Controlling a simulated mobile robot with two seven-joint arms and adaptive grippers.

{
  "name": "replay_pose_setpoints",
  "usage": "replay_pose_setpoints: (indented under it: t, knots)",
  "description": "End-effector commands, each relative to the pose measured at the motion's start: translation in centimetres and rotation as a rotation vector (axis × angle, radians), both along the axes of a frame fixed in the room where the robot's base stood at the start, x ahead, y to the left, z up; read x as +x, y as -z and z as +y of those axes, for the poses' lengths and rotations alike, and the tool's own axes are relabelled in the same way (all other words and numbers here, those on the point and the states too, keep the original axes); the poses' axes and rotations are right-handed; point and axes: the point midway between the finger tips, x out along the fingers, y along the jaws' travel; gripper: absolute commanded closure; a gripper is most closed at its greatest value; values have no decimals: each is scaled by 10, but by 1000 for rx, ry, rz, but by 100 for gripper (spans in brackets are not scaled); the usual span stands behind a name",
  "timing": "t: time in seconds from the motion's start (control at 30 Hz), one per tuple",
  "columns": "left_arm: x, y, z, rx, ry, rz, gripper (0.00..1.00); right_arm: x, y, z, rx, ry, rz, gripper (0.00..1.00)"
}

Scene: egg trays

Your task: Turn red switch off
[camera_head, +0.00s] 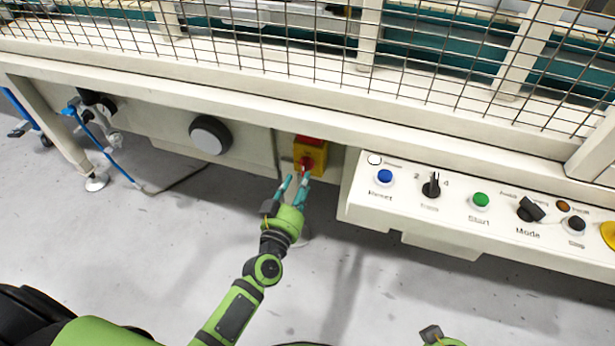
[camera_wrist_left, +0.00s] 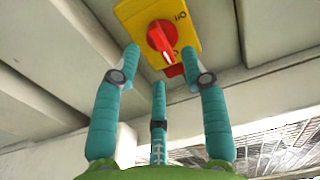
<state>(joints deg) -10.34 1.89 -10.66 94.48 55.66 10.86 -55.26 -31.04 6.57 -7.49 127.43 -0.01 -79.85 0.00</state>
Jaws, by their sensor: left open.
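The red switch (camera_head: 306,163) is a rotary knob on a yellow plate (camera_head: 318,153) under the machine's frame. In the left wrist view the red knob (camera_wrist_left: 161,40) fills the top middle, its long grip slightly tilted, with a pale line near its lower end. Lettering shows on the yellow plate (camera_wrist_left: 128,12) but is hard to read. My left gripper (camera_head: 293,182) is open just in front of and below the knob. Its teal fingers are spread, with the knob seen between the two upper tips (camera_wrist_left: 160,62); contact is not clear. A green and dark part of my right arm shows at the bottom edge.
A control panel with a blue button (camera_head: 384,177), black selector (camera_head: 431,186) and green button (camera_head: 480,200) juts out to the right. A round black-rimmed knob (camera_head: 210,134) is left of the switch. Wire mesh (camera_head: 300,60) stands above. The floor below is clear.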

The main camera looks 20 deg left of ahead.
Motion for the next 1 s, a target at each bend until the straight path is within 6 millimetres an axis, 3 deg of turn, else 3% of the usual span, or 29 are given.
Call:
replay_pose_setpoints:
  t: [0.23, 0.57, 0.6, 0.7, 1.0]
  knots:
    - [32, 2, -1, -1, 0, 1, 56, -2, -16, -1, 0, 1, -12, 100]
    - [38, 1, -1, 1, 1, 2, 56, -2, -20, -1, 1, 2, -13, 100]
    - [38, 1, -1, 1, 1, 2, 60, -2, -20, -1, 1, 2, -13, 100]
    - [38, 1, -1, 1, 1, 2, 100, -2, -20, -1, 1, 2, -13, 100]
    - [38, 1, -1, -5, 1, 2, 100, -2, -20, -1, 0, 2, -14, 100]
